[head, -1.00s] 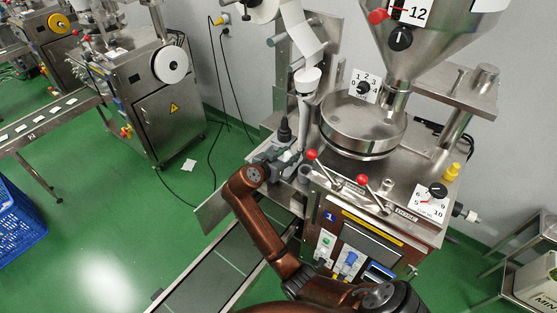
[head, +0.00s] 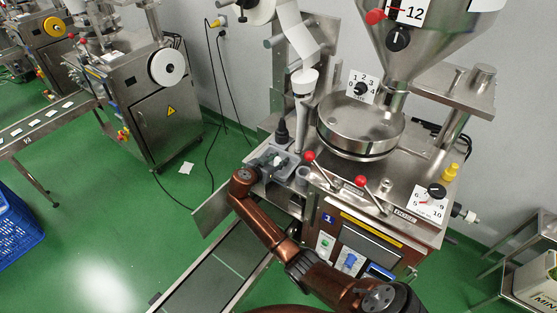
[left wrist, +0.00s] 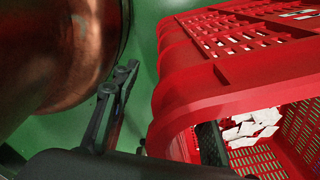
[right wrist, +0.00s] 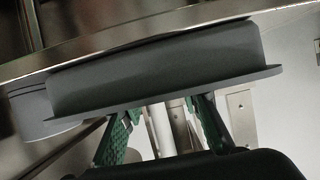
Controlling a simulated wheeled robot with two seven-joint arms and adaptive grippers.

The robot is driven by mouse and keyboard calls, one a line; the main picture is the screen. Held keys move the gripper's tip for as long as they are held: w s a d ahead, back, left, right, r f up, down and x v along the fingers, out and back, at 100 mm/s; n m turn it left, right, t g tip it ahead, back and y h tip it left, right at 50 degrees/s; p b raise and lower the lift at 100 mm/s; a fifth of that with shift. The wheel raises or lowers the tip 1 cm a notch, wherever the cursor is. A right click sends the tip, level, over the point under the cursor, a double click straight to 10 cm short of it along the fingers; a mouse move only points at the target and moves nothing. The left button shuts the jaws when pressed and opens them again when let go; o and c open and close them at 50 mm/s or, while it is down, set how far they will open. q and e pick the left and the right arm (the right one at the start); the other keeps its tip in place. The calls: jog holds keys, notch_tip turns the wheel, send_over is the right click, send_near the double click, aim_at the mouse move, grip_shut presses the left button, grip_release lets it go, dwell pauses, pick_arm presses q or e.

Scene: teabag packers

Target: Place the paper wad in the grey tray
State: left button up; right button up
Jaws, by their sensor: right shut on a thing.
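The grey tray (head: 293,172) sits on the left side of the packing machine. In the right wrist view its wall (right wrist: 160,70) and rim fill the upper middle. My right gripper (head: 272,162) is at the tray, reaching in from its left. In the right wrist view its green-padded fingers (right wrist: 165,115) stand apart, and their tips are hidden behind the tray rim. A small pale shape, seemingly the paper wad (head: 277,159), shows at the fingertips in the head view; it is hidden in the right wrist view. My left gripper (left wrist: 118,95) shows partly in the left wrist view, beside a red crate.
The red crate (left wrist: 230,85) holds several white packets (left wrist: 250,127). The machine's red-knobbed levers (head: 311,156) and round hopper pan (head: 360,125) are right of the tray. A conveyor (head: 215,270) runs below. A dark bottle-like part (head: 282,132) stands behind the tray.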

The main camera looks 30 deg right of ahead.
jog(key=shift+f, duration=0.2)
jog(key=o, duration=0.7)
jog(key=shift+r, duration=0.1)
jog(key=shift+c, duration=0.2)
jog(key=shift+r, duration=0.1)
jog(key=shift+a+r, duration=0.2)
jog(key=v, duration=1.1)
jog(key=shift+s+a, duration=0.2)
jog(key=shift+a, duration=0.1)
